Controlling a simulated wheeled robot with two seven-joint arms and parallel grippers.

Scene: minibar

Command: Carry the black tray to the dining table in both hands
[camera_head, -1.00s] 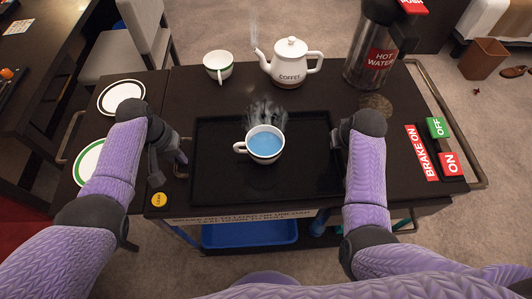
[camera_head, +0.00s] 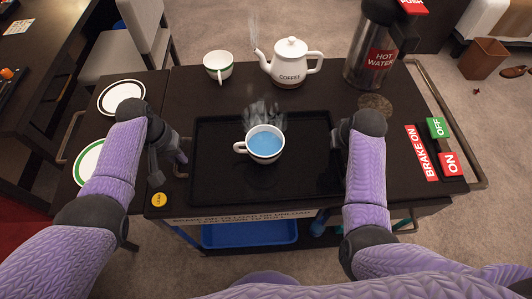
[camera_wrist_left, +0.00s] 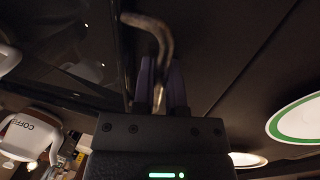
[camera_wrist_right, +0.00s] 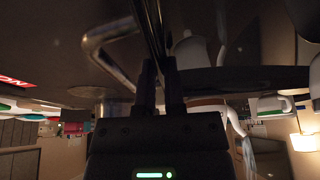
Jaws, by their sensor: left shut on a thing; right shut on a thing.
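The black tray (camera_head: 220,185) lies level at the front of the dark cart top; I cannot tell whether it touches the top. A white mug (camera_head: 264,146) with a dark rim and blue liquid stands upright on it, steaming. My left gripper (camera_head: 182,160) is at the tray's left side. In the left wrist view its fingers (camera_wrist_left: 160,88) are shut on a bent metal handle (camera_wrist_left: 148,24). My right gripper (camera_head: 336,138) is at the tray's right side, its fingertips partly hidden. In the right wrist view its fingers (camera_wrist_right: 160,80) are close together on a thin part. The dining table is not clearly identifiable.
A coffee pot (camera_head: 290,64), a cup (camera_head: 218,66) and a hot water flask (camera_head: 376,45) stand behind the tray. Two plates (camera_head: 121,95) (camera_head: 88,162) lie left. Brake buttons (camera_head: 438,128) are at right. A chair (camera_head: 118,45) and dark table (camera_head: 40,60) stand at far left.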

